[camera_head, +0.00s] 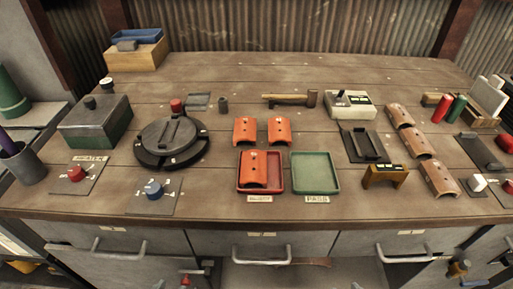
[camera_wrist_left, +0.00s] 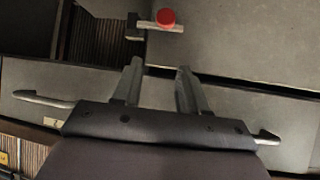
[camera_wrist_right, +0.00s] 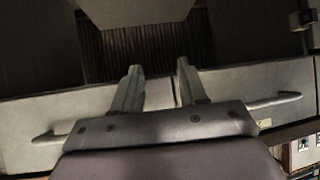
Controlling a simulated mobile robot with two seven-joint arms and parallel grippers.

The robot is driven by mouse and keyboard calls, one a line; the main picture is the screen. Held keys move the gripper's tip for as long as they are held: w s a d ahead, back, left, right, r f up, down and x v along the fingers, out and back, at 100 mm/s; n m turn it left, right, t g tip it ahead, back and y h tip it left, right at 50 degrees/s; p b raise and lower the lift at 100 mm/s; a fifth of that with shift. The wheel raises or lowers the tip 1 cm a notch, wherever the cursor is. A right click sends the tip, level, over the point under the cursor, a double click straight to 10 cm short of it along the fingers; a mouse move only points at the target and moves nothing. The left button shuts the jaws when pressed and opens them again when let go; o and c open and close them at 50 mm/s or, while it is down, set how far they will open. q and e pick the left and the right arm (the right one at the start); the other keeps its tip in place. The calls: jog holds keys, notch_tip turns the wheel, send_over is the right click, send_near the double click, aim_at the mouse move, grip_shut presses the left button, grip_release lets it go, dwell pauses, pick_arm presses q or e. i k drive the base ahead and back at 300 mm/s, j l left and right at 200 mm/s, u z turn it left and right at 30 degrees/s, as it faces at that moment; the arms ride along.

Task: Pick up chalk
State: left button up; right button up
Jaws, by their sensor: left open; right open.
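I cannot pick out the chalk for certain. A small white piece (camera_head: 477,183) sits near the right end of the workbench (camera_head: 225,205) in the head view, but it is too small to identify. My left gripper (camera_wrist_left: 158,68) is open and empty in the left wrist view, facing grey drawer fronts. My right gripper (camera_wrist_right: 159,68) is open and empty in the right wrist view, facing similar drawer fronts. I cannot make out either gripper in the head view.
A red tray (camera_head: 242,186) with an orange curved part and a green tray (camera_head: 315,174) lie near the front edge. A round black fixture (camera_head: 170,143), a green-grey box (camera_head: 96,124) and a wooden hammer (camera_head: 288,99) are also on the bench. Drawer handles (camera_head: 119,252) stick out below.

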aim_at(477, 182)
jog(key=k+j+z, duration=0.1)
jog(key=z, duration=0.4)
jog(key=k+z, duration=0.1)
jog(key=z, duration=0.4)
jog(key=k+z, duration=0.15)
jog(key=z, duration=0.35)
jog(key=j+u, duration=0.15)
jog(key=u, duration=0.2)
jog(key=k+j+u, duration=0.1)
jog(key=u, duration=0.2)
jog(key=j+u, duration=0.35)
